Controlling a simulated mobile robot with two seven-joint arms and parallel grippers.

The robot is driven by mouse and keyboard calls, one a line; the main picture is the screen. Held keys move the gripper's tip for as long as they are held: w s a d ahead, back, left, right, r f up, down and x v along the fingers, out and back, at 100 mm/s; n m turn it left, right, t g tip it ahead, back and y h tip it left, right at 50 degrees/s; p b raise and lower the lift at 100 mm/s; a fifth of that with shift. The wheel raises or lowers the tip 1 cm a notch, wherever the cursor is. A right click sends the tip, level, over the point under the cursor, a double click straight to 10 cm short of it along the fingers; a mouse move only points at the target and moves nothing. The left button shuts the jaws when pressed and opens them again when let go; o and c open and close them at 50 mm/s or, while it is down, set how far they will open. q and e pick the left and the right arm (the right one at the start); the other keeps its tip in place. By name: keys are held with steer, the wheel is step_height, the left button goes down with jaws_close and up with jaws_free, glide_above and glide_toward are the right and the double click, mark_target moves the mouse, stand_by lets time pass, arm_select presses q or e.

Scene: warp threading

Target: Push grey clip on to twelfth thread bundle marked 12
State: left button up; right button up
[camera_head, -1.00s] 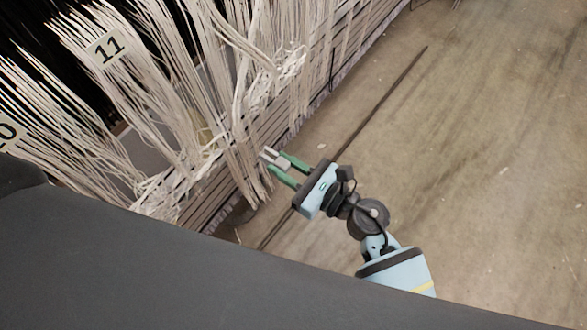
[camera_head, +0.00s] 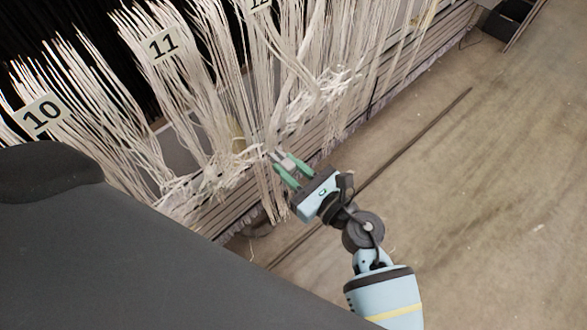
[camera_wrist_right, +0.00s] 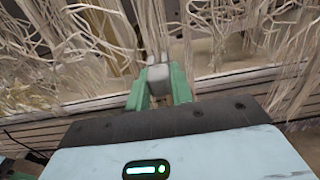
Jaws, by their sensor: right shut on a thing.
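The grey clip (camera_head: 288,161) is held between the green fingers of my right gripper (camera_head: 286,167). It points toward the hanging thread bundles. In the right wrist view the clip (camera_wrist_right: 158,78) sits between the green fingertips (camera_wrist_right: 159,88), with pale threads just beyond it; I cannot tell whether it touches them. The twelfth thread bundle (camera_head: 262,75) hangs behind and above the gripper. Its tag (camera_head: 260,4) is cut off at the top edge, so the number is only partly visible. My left gripper is not in view.
Bundles tagged 11 (camera_head: 164,44) and 10 (camera_head: 43,115) hang to the left. Tangled loose threads lie along the slatted rail (camera_head: 240,196). The concrete floor (camera_head: 480,200) on the right is open. A dark box (camera_head: 508,18) stands at the far top right.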

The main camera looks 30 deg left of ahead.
mark_target(274, 155)
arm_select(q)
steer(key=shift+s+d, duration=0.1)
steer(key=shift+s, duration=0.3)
arm_select(e)
steer(key=shift+d, duration=0.1)
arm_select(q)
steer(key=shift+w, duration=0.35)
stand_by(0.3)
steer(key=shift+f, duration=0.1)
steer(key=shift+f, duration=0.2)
arm_select(e)
steer(key=shift+w+a, duration=0.15)
steer(key=shift+a, duration=0.45)
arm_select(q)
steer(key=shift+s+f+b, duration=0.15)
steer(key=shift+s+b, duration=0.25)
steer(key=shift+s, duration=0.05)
arm_select(e)
steer(key=shift+w+a, duration=0.2)
steer(key=shift+a, duration=0.25)
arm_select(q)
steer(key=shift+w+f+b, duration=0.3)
arm_select(e)
steer(key=shift+w+a, duration=0.25)
steer(key=shift+a, duration=0.45)
